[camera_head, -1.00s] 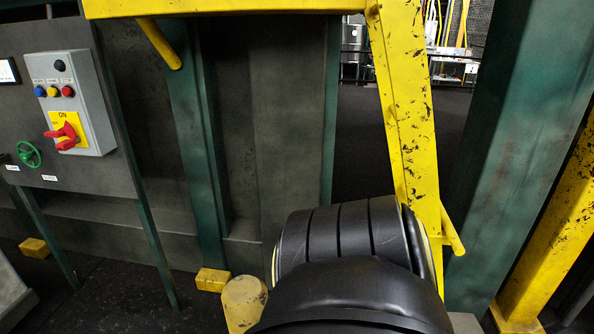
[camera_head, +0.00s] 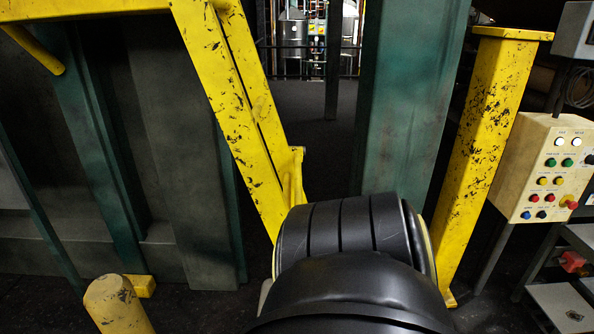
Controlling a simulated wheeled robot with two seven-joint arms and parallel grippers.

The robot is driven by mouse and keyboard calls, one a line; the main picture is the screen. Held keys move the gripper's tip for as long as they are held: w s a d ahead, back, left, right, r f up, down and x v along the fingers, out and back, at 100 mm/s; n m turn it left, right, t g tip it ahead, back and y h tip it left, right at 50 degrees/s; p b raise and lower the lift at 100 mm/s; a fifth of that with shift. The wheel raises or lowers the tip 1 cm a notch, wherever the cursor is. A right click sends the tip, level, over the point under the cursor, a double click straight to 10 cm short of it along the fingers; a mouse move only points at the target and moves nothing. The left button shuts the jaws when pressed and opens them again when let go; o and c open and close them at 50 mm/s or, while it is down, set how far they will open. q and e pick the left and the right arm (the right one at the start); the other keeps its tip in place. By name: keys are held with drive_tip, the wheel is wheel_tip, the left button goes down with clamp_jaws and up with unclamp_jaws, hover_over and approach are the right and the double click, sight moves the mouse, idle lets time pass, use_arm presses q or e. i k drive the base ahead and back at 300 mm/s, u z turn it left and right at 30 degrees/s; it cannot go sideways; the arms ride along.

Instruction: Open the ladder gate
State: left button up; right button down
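A scuffed yellow metal frame (camera_head: 238,105) stands ahead of me, with a horizontal bar (camera_head: 85,8) running to the left and a slanted upright. I cannot tell for sure whether this frame is the ladder gate. A yellow handle-like piece (camera_head: 294,178) shows near the upright's lower end, partly hidden by my black arm link. To the right stands a separate scuffed yellow post (camera_head: 490,120) with a flat top. Neither my left nor my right gripper is in view.
Wide green steel uprights stand at the centre (camera_head: 412,95) and left. A yellow bollard (camera_head: 118,306) is at lower left. A cream button box (camera_head: 548,170) stands at right. Dark open floor (camera_head: 300,115) shows between the yellow frame and the central green upright.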

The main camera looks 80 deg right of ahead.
sight(298, 177)
drive_tip(key=z, duration=2.65)
